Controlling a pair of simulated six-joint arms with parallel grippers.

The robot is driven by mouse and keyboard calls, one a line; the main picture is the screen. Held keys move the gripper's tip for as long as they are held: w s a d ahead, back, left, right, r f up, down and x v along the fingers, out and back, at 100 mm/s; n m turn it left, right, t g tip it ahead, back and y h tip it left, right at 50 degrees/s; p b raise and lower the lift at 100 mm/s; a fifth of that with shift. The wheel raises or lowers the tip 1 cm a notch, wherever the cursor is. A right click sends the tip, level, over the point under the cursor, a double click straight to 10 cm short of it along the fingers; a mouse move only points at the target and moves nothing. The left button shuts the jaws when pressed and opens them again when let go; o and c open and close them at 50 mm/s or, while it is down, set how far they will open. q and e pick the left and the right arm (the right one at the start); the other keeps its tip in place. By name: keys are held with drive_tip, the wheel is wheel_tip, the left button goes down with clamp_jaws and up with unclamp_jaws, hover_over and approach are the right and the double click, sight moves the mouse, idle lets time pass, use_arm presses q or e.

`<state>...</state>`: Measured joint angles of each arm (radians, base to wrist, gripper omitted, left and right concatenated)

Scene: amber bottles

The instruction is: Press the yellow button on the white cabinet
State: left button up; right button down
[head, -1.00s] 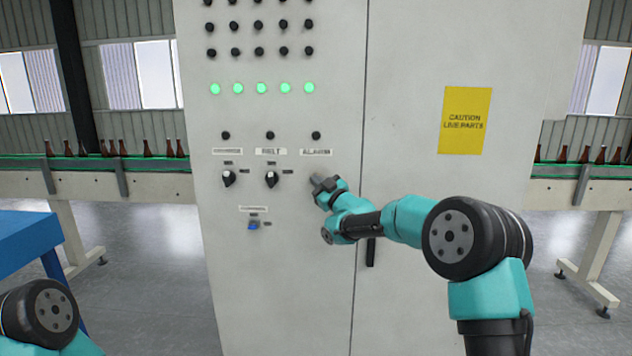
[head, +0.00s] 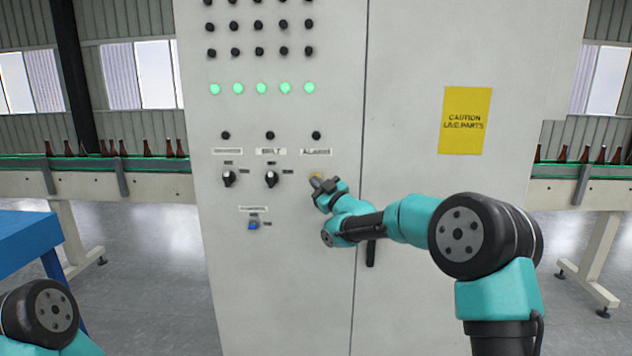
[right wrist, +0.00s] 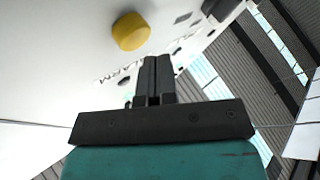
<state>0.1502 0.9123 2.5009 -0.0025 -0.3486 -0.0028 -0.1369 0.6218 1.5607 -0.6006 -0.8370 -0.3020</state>
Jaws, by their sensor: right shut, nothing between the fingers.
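The yellow button (head: 316,176) sits on the white cabinet (head: 300,280) under the ALARM label, partly covered by my right gripper in the head view. In the right wrist view the button (right wrist: 131,31) is whole and round, standing out from the panel, up and to the left of the fingertips. My right gripper (head: 318,183) is shut and empty, its tips at the lower edge of the button in the head view. In the right wrist view the closed fingers (right wrist: 155,62) show a gap to the button; I cannot tell how deep it is. My left gripper is out of view.
Two black knobs (head: 229,178) and (head: 271,178) are left of the button, and a blue switch (head: 253,225) is below them. A row of green lamps (head: 262,88) glows above. A black door handle (head: 371,252) is behind my right forearm. A blue table (head: 30,240) stands at left.

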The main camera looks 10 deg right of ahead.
drive_tip(key=shift+s, duration=0.1)
drive_tip(key=s, duration=0.2)
drive_tip(key=s+a, duration=0.1)
drive_tip(key=s, duration=0.1)
drive_tip(key=shift+s+a, duration=0.1)
drive_tip(key=shift+s, duration=0.25)
idle(0.3)
idle(0.4)
drive_tip(key=s+d+f+m+g+h, duration=0.2)
drive_tip(key=s+f+m+g, duration=0.15)
drive_tip(key=f, duration=0.95)
drive_tip(key=s+d+f+m+g+h, duration=0.15)
drive_tip(key=s+f, duration=0.25)
drive_tip(key=f, duration=0.9)
drive_tip(key=s+d+f+m+g+h, duration=0.1)
drive_tip(key=s+f+m+g+h, duration=0.2)
drive_tip(key=f, duration=1)
drive_tip(key=s+f+m+g, duration=0.1)
drive_tip(key=s+f+g, duration=0.2)
drive_tip(key=s+f, duration=0.3)
drive_tip(key=s+d+f+m+g, duration=0.1)
drive_tip(key=s+f, duration=0.5)
drive_tip(key=s, duration=0.9)
drive_tip(key=s+d+f+m+g, duration=0.1)
drive_tip(key=s+f+m+g, duration=0.2)
drive_tip(key=s+f+g, duration=0.3)
drive_tip(key=s, duration=0.4)
drive_tip(key=shift+s+f, duration=0.25)
drive_tip(key=shift+s, duration=0.15)
drive_tip(key=shift+d, duration=0.1)
